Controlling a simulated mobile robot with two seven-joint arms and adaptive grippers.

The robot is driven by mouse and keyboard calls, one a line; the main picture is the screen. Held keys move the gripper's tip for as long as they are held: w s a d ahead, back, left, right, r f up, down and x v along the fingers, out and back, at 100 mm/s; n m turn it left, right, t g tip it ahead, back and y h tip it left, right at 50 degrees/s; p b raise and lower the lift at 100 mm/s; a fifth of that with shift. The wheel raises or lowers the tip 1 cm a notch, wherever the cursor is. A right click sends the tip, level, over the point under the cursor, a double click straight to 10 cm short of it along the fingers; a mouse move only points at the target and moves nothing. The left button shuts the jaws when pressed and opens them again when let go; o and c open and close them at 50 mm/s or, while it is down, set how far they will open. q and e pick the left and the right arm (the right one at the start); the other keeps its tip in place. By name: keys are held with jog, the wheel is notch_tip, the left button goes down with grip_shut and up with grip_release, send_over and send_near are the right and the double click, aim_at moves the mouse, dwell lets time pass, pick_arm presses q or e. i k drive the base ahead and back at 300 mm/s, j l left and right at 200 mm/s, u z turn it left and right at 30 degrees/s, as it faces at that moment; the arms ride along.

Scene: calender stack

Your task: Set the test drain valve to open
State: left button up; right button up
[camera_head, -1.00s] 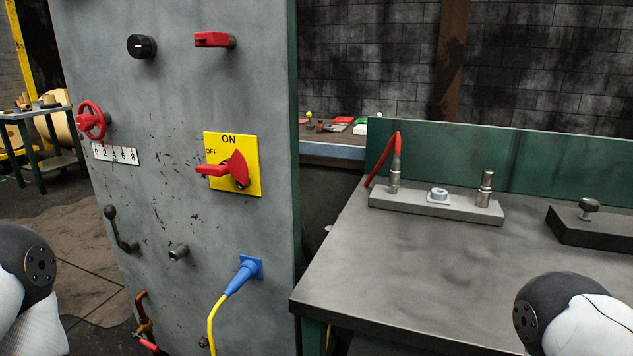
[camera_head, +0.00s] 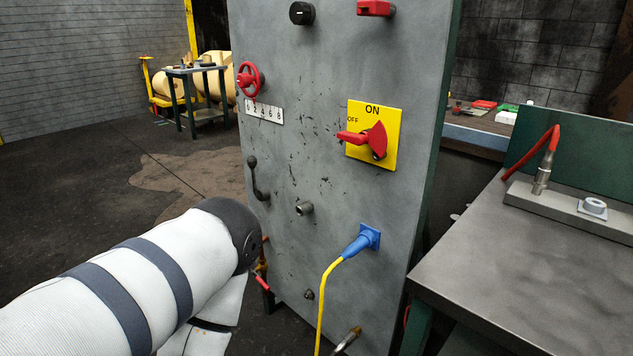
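A small brass valve (camera_head: 261,268) with a copper-coloured pipe sits low on the left edge of the grey panel (camera_head: 320,90). Its red handle (camera_head: 263,283) slants down to the right below the brass body. My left arm's dark joint stands in front of this area and hides part of the pipe and valve. I cannot read any label at the valve or tell its setting. Another metal fitting (camera_head: 347,340) shows at the panel's bottom, partly cut by the picture edge. Neither of my grippers is in view.
The panel also carries a red handwheel (camera_head: 249,80), a black lever (camera_head: 257,180), a yellow ON/OFF switch (camera_head: 388,125) and a blue plug (camera_head: 363,240) with a hanging yellow cable. A grey workbench (camera_head: 520,270) stands at right. The floor left of the panel is open.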

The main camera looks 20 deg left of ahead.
aim_at(260, 281)
jog(key=i+u, duration=0.15)
jog(key=u, duration=0.3)
jog(key=i+u, duration=0.2)
jog(key=u, duration=0.2)
jog(key=i+u, duration=0.15)
jog(key=u, duration=0.3)
